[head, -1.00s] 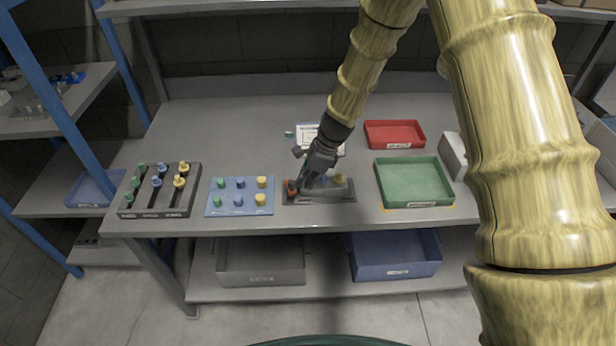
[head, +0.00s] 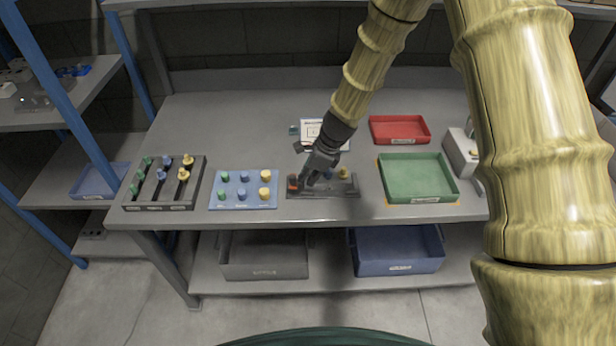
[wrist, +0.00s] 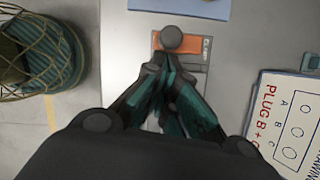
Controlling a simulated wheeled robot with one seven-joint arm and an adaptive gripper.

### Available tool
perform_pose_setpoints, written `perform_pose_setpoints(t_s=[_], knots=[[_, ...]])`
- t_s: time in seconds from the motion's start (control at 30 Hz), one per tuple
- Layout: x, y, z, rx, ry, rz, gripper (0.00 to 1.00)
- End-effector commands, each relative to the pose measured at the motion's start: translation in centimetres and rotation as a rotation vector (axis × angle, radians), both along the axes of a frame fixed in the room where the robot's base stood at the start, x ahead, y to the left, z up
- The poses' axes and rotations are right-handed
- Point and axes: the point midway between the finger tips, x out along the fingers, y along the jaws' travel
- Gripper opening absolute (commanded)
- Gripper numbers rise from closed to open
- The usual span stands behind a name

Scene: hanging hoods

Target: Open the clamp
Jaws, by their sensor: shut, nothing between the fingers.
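The clamp fixture (head: 345,190) is a dark grey base near the front edge of the bench, with an orange part (head: 293,182) at its left end.
A blue board with pegs (head: 243,204) and a dark slotted rack (head: 150,206) stand to the left. A green tray (head: 428,198) and a red tray (head: 400,142) stand to the right. A white sign (head: 312,127), reading "PLUG B +" in the wrist view (wrist: 268,105), stands behind.

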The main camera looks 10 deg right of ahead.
Motion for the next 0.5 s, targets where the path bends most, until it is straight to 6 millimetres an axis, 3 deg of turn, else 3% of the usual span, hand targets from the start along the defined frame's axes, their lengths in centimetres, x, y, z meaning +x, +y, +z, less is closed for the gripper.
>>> perform_pose_setpoints(t_s=[0.37,0.5], knots=[[-0.9,-3.4,0.5,0.001,-0.001,0.007,0.0],[-1.0,-4.0,2.0,-0.001,-0.003,0.007,0.0]])
